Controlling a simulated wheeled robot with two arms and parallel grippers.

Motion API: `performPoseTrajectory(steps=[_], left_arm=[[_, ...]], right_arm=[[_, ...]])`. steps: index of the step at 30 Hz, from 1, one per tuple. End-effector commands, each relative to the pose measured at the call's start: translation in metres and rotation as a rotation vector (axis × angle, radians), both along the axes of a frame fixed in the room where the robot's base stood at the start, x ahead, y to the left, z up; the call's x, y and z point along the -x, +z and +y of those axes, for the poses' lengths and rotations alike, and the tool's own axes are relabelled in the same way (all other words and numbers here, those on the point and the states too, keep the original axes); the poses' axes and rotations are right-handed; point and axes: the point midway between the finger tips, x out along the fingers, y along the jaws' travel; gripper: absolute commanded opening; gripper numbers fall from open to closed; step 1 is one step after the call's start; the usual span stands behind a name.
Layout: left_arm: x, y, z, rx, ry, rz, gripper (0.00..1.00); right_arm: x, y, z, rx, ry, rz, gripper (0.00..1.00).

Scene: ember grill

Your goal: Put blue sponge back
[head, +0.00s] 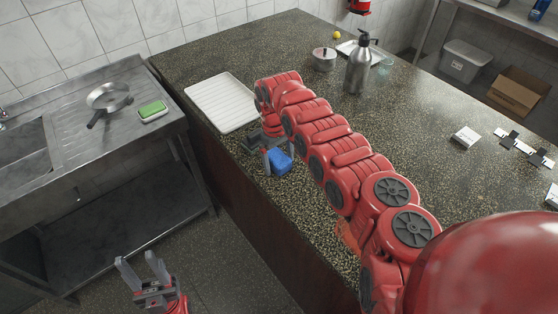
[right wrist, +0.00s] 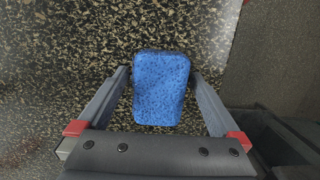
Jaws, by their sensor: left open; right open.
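The blue sponge (head: 279,162) lies on the speckled dark counter near its front edge in the head view. My right gripper (head: 280,154) is open right above it, with its fingers around the sponge's sides. In the right wrist view the blue sponge (right wrist: 161,88) sits between the two open fingers of the right gripper (right wrist: 160,80). I cannot tell whether the fingers touch it. My left gripper (head: 142,268) is open and empty, low over the floor in front of the sink unit. A green sponge in a light holder (head: 153,110) lies on the steel drainboard.
A white ribbed tray (head: 222,102) lies on the counter left of my right arm. A pan (head: 108,98) sits on the steel sink unit (head: 75,140). A metal bottle (head: 358,66) and a small pot (head: 324,60) stand farther back. A gap of floor separates sink and counter.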

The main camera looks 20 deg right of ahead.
Motion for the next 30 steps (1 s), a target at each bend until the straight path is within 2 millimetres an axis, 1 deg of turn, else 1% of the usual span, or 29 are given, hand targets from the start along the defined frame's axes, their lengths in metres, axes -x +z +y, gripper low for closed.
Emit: performPoseTrajectory(steps=[3, 5, 7, 12, 15, 16, 22, 25, 30], left_arm=[[0.0, 0.002, 0.0, 0.0, 0.0, 0.0, 0.47], [0.0, -0.003, 0.0, 0.0, 0.0, 0.0, 0.47], [0.0, -0.008, 0.0, 0.0, 0.0, 0.0, 0.47], [0.0, -0.025, 0.0, 0.0, 0.0, 0.0, 0.47], [0.0, -0.034, 0.0, 0.0, 0.0, 0.0, 0.47], [0.0, -0.034, 0.0, 0.0, 0.0, 0.0, 0.47], [0.0, -0.037, 0.0, 0.0, 0.0, 0.0, 0.47], [0.0, -0.038, 0.0, 0.0, 0.0, 0.0, 0.47], [0.0, -0.038, 0.0, 0.0, 0.0, 0.0, 0.47]], right_arm=[[-0.001, 0.006, 0.0, 0.001, 0.0, -0.001, 1.0], [-0.003, 0.011, 0.0, 0.0, -0.001, -0.004, 1.0], [-0.006, 0.023, 0.001, -0.001, 0.0, -0.008, 1.0], [-0.011, 0.064, 0.004, 0.002, 0.002, -0.007, 1.0], [-0.015, 0.091, 0.007, 0.001, 0.003, -0.009, 1.0], [-0.015, 0.096, 0.007, 0.001, 0.002, -0.006, 1.0], [-0.018, 0.115, 0.006, 0.003, 0.001, -0.002, 1.0], [-0.018, 0.12, 0.007, 0.002, 0.0, -0.001, 1.0], [-0.017, 0.122, 0.006, 0.0, 0.0, 0.001, 1.0]])
